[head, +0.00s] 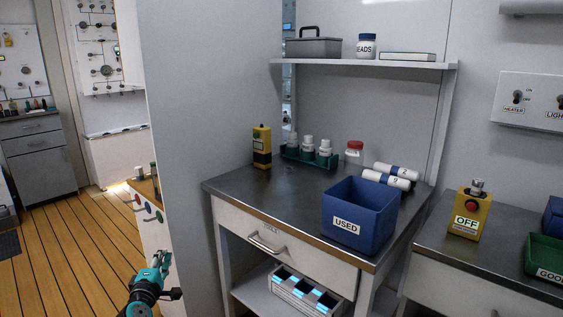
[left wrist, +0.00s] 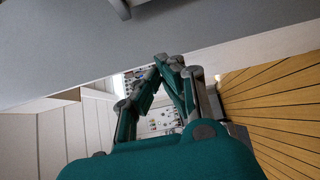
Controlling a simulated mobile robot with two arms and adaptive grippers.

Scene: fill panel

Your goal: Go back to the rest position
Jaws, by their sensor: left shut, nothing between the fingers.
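My left gripper (head: 161,261) is at the lower left of the head view, in front of the grey wall panel and left of the workbench. It points up and away, and its teal fingers are close together with nothing between them. In the left wrist view the gripper (left wrist: 168,66) also shows shut and empty, with wall and plank floor beyond it. It touches nothing that I can see. My right gripper is in neither view.
A steel-topped workbench (head: 290,194) holds a blue bin (head: 342,238) marked USED, a yellow device (head: 262,148), a green rack (head: 296,155) of bottles and rolled white cylinders (head: 385,178). A grey partition (head: 185,120) stands behind my left gripper. Plank floor (head: 70,250) is open at left.

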